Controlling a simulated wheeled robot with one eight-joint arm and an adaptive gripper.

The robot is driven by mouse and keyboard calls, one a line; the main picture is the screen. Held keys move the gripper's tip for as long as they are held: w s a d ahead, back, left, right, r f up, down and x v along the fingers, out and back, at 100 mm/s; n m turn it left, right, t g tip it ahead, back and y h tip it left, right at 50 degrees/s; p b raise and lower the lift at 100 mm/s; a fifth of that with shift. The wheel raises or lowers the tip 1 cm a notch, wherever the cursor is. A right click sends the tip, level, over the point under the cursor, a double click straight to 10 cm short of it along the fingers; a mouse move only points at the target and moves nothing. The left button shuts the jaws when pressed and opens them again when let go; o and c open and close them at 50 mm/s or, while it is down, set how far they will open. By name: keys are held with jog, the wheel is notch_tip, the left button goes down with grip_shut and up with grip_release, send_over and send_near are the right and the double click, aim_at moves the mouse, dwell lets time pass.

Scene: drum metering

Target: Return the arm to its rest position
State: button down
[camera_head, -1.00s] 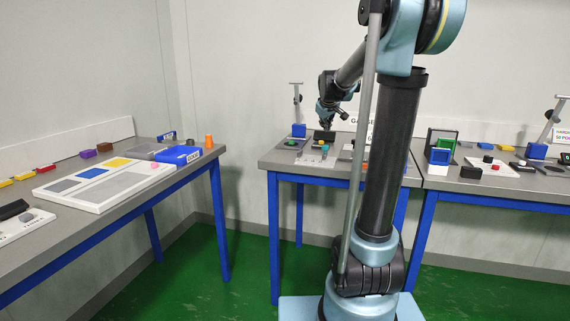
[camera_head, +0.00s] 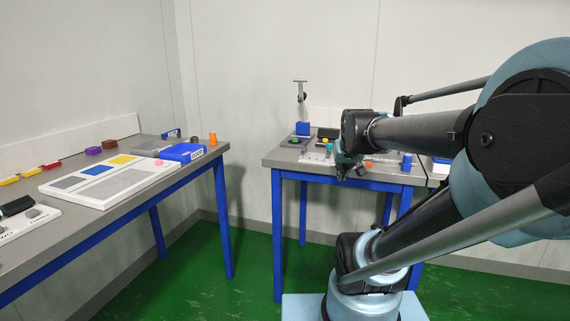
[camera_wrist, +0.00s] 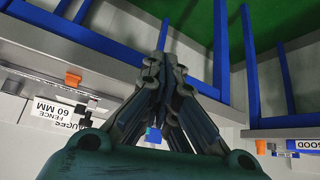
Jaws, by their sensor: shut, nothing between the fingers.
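My gripper (camera_head: 349,166) is at the end of my folded arm in the head view, in front of the near edge of the middle table (camera_head: 284,160). It looks empty. In the wrist view my gripper (camera_wrist: 168,62) shows its fingers drawn together with nothing between them. My arm's large elbow joint fills the right of the head view and hides the right-hand table almost wholly.
The left table holds a white board (camera_head: 75,187) with coloured panels, a blue tray (camera_head: 183,152) and an orange cup (camera_head: 213,138). Green floor lies clear between the tables.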

jog(key=s+f+g, duration=0.5)
jog(key=s+f, duration=0.7)
jog(key=s, duration=0.5)
jog(key=shift+s+f, duration=0.2)
jog(key=shift+f, duration=0.15)
jog(key=shift+w, duration=0.1)
jog(key=shift+w+f, duration=0.2)
jog(key=shift+w, duration=0.15)
